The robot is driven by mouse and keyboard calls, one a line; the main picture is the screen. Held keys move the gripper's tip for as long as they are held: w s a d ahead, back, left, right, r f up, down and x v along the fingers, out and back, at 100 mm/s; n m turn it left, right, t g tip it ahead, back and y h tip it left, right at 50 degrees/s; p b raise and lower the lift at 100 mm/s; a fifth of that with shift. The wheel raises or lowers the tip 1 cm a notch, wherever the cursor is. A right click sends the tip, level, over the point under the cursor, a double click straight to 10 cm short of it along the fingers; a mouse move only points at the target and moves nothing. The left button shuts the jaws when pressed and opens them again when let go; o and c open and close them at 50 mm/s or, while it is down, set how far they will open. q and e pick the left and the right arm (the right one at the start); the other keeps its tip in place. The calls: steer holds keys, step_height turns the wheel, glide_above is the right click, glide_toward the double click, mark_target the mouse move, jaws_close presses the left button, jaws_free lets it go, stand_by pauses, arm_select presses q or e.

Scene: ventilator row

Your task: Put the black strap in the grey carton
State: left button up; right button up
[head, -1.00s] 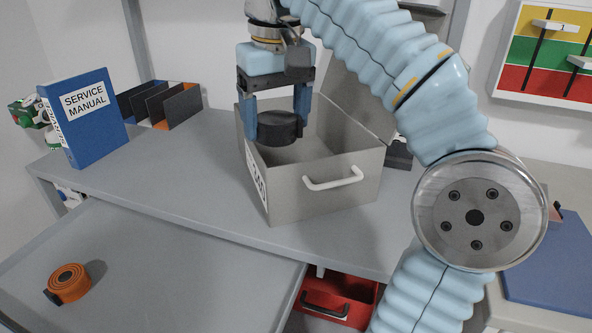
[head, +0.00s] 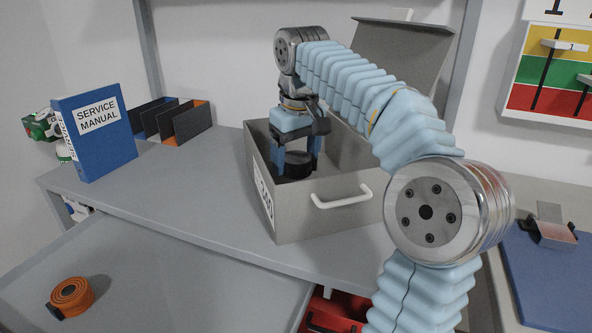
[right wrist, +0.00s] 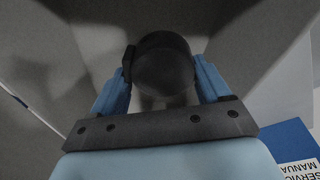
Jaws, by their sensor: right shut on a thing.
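The black strap (head: 298,163) is a rolled coil held between the blue fingers of my right gripper (head: 297,160). The gripper points down and is shut on the strap inside the grey carton (head: 325,212), below its rim. The carton is open, with its lid raised at the back and a white handle on its front. In the right wrist view the strap (right wrist: 163,65) sits between both fingertips, with grey carton walls around it. I cannot tell whether the strap touches the carton floor. My left gripper is not in view.
A blue service manual (head: 98,125) and a dark file rack (head: 172,121) stand left of the carton. An orange strap roll (head: 71,296) lies in the open drawer (head: 150,290). A red bin (head: 334,312) is below.

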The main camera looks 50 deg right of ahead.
mark_target(296, 172)
step_height(296, 172, down, 2)
steer(key=shift+d+f, duration=0.1)
steer(key=shift+f, duration=0.5)
steer(key=shift+b, duration=0.3)
steer(key=shift+f+b, duration=0.3)
steer(key=shift+f, duration=0.3)
steer(key=o, duration=1.6)
steer(key=shift+o, duration=0.2)
steer(key=shift+r, duration=0.25)
steer(key=r+p, duration=0.1)
steer(key=r, duration=0.2)
steer(key=s+r+p, duration=0.1)
steer(key=r, duration=0.3)
steer(key=a+r+p, duration=0.1)
steer(key=r, duration=0.3)
steer(key=shift+s+r, duration=0.25)
steer(key=shift+r, duration=0.55)
